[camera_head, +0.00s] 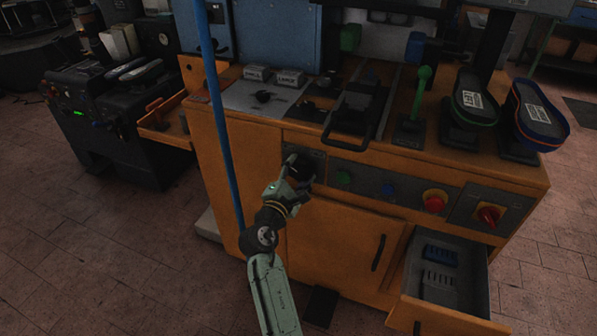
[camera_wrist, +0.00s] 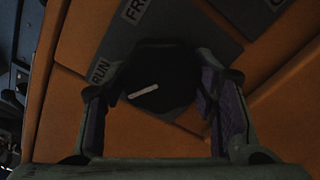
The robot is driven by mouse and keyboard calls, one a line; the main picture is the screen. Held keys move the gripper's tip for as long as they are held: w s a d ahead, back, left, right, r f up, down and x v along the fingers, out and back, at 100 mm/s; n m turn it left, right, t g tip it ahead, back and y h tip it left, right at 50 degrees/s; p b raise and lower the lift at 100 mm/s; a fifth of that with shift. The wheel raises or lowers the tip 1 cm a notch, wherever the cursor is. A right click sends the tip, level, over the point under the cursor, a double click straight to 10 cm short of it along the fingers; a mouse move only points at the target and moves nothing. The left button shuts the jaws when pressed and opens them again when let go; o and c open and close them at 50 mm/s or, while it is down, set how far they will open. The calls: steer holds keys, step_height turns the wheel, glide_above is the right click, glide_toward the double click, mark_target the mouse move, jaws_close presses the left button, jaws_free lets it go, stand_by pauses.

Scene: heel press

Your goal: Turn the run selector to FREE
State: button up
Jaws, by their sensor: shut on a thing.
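The run selector is a round black knob (camera_wrist: 160,92) with a white pointer line, on a grey plate (camera_wrist: 195,30). In the wrist view the line slants across the knob, its left end lower. A "RUN" label (camera_wrist: 100,72) is beside the knob at upper left. A label starting "FR" (camera_wrist: 135,10) is above it, cut off by the frame edge. My gripper (camera_wrist: 155,87) has one finger on each side of the knob and is shut on it. In the head view my gripper (camera_head: 296,176) is at the left of the orange cabinet's front panel and covers most of the selector.
A green button (camera_head: 343,178), a blue button (camera_head: 388,189), a red button (camera_head: 435,201) and a red switch (camera_head: 489,215) are to the right. A grey drawer (camera_head: 470,280) stands open below. A blue pole (camera_head: 218,110) rises left of my arm.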

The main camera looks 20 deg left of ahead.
steer(key=c, duration=0.4)
steer(key=shift+o, duration=0.2)
steer(key=shift+m, duration=0.3)
steer(key=m+b, duration=0.3)
steer(key=m, duration=0.1)
steer(key=shift+f+m+b, duration=0.15)
steer(key=shift+m+b, duration=0.15)
steer(key=m+b, duration=0.4)
steer(key=m, duration=0.2)
steer(key=m+b, duration=0.5)
steer(key=m, duration=0.1)
steer(key=shift+m, duration=0.4)
steer(key=m+b, duration=0.2)
steer(key=m, duration=0.1)
steer(key=m+b, duration=0.1)
steer(key=m, duration=0.1)
steer(key=shift+r+m+b, duration=0.2)
steer(key=shift+m+b, duration=0.15)
steer(key=shift+m, duration=0.05)
